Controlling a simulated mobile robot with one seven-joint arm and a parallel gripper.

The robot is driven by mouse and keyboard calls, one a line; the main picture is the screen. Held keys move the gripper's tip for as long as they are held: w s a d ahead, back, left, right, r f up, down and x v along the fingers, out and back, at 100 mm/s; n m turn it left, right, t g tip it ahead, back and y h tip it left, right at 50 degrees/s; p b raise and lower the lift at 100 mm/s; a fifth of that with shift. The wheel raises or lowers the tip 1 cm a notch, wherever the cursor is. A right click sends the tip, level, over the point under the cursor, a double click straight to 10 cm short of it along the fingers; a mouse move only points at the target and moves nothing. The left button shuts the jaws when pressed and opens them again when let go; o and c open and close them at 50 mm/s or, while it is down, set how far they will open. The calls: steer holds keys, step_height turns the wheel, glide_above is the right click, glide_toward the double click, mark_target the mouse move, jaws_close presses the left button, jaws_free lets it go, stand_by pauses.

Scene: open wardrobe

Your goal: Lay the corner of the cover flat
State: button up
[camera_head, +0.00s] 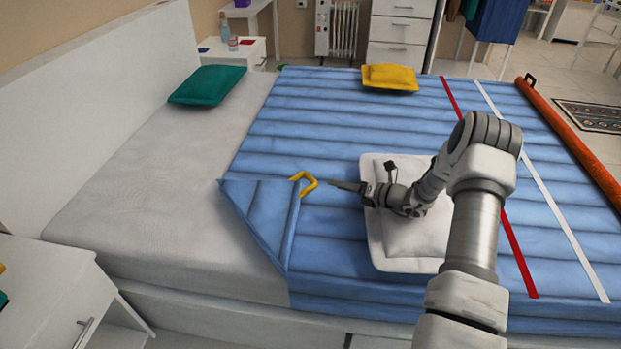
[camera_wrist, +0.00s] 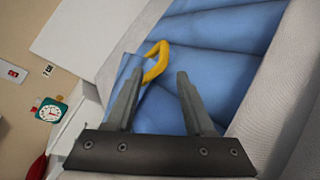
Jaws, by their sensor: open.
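The blue quilted cover (camera_head: 340,120) lies over the right part of the bed, with a red and a white stripe. Its near-left corner (camera_head: 263,215) is folded back over the cover as a triangular flap. A yellow loop handle (camera_head: 304,183) sticks up at the flap's edge. My gripper (camera_head: 333,183) is just right of the loop, apart from it and empty. In the wrist view the two fingers (camera_wrist: 155,85) are spread, with the yellow loop (camera_wrist: 156,62) beyond their tips. The flap is partly hidden there behind the left finger.
A white pillow (camera_head: 385,255) lies on the cover under my arm. A green cushion (camera_head: 208,85) and a yellow cushion (camera_head: 389,77) lie farther back. An orange roll (camera_head: 570,140) runs along the right edge. The bare mattress (camera_head: 150,185) is clear at left, beside a white nightstand (camera_head: 45,290).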

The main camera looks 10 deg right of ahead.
mark_target(311, 177)
steer(key=shift+w+d+f, duration=0.15)
steer(key=shift+w+f, duration=0.05)
steer(key=shift+f, duration=0.2)
steer(key=shift+w+f, duration=0.1)
steer(key=shift+w, duration=0.05)
steer(key=b+x, duration=0.3)
steer(key=x, duration=0.7)
steer(key=shift+w+a, duration=0.55)
steer(key=shift+a, duration=0.05)
steer(key=shift+c, duration=0.2)
steer(key=c, duration=0.7)
jaws_close()
steer(key=shift+d, duration=0.1)
